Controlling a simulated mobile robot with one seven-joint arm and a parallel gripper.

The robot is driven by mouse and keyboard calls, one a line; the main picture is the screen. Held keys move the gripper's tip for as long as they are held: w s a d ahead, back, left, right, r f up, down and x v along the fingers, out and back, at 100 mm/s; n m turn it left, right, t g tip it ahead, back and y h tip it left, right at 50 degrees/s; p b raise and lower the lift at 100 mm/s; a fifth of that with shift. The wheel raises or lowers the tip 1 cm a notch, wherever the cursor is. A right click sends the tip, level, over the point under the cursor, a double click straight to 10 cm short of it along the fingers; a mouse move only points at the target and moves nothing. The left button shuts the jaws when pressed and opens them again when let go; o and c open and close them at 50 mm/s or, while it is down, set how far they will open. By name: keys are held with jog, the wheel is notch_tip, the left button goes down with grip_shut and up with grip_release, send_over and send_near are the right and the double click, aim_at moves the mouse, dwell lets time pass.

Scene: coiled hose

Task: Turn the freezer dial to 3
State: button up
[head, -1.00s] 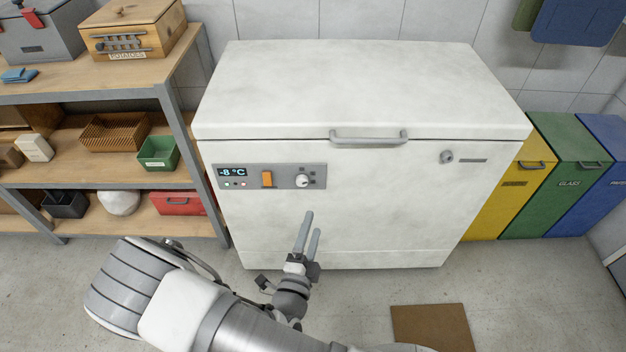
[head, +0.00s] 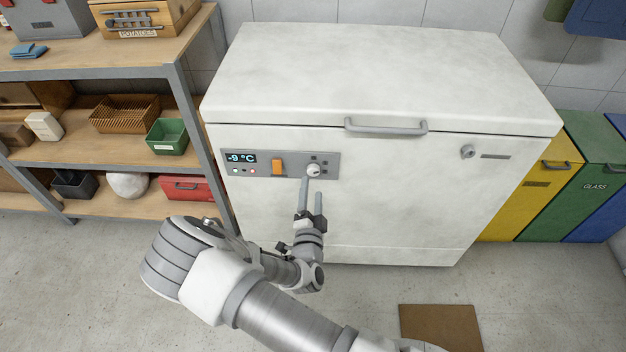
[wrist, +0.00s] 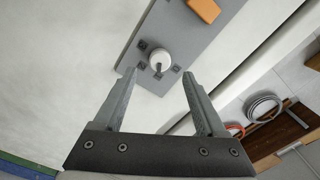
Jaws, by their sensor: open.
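The white chest freezer (head: 400,200) stands against the wall with its lid closed. Its grey control panel (head: 259,172) is on the upper left of the front, and the display reads -9 °C. The round white dial (head: 313,170) sits at the panel's right end; it also shows in the wrist view (wrist: 160,58). Small dark marks surround it, but their figures are too small to read. My gripper (head: 311,184) is open just below the dial. In the wrist view the dial lies beyond the fingertips, roughly between them, with nothing held.
An orange switch (head: 278,167) is left of the dial on the panel. The lid handle (head: 386,127) juts out above. A shelf unit (head: 193,120) stands close on the left, with coloured bins on the right. A brown mat (head: 440,328) lies on the floor.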

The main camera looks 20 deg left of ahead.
aim_at(313, 173)
jog(key=b+x, duration=0.1)
jog(key=x, duration=0.4)
jog(key=shift+w, duration=0.35)
grip_shut()
